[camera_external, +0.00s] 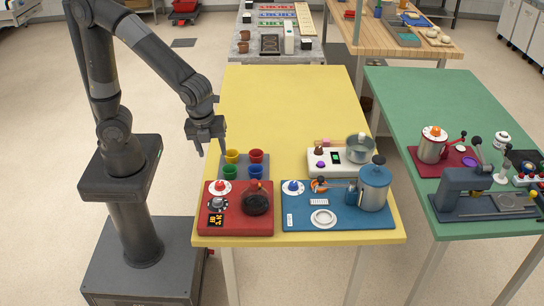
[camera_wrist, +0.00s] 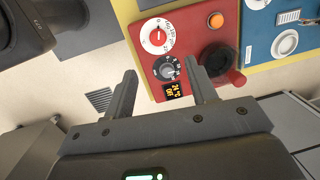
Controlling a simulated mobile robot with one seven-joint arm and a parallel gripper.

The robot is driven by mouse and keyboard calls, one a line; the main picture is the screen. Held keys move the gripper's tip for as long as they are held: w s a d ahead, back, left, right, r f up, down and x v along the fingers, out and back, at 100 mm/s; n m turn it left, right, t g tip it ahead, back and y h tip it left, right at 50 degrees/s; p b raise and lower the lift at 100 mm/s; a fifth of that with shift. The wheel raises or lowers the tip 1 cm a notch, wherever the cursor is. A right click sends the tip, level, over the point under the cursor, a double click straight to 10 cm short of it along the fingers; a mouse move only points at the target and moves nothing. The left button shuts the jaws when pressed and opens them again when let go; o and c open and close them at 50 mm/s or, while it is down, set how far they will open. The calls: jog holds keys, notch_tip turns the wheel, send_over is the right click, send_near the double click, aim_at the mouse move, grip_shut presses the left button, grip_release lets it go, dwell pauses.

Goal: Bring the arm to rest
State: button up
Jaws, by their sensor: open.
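My gripper (camera_external: 208,142) hangs from my arm beside the left edge of the yellow table (camera_external: 290,110), with its fingers pointing down. In the wrist view my gripper (camera_wrist: 160,95) is open, and nothing is between its fingers. Beyond the fingertips lies the red panel (camera_wrist: 200,20), with a white dial (camera_wrist: 157,36), a dark knob (camera_wrist: 167,69) and a small orange display (camera_wrist: 178,91). The red panel (camera_external: 246,222) sits at the table's near left corner. My gripper is apart from it.
A tray of coloured cups (camera_external: 254,158) stands right of my gripper. A blue panel (camera_external: 340,220) with a blue canister (camera_external: 375,187) and a white unit (camera_external: 325,160) with a pot (camera_external: 359,148) are farther right. The yellow table's far half is clear. A green table (camera_external: 440,95) stands right.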

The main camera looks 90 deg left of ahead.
jog(key=s+a+r+n+t, duration=0.2)
jog(key=s+a+r+n, duration=0.2)
jog(key=s+a+n, duration=0.2)
jog(key=s+a+r+n+t+h, duration=0.1)
jog(key=s+a+r+n, duration=0.4)
jog(key=a+n, duration=0.6)
jog(key=shift+s+r+n+t, duration=0.2)
jog(key=shift+s+n+t, duration=0.3)
jog(key=shift+s+t, duration=0.2)
dwell(1.4)
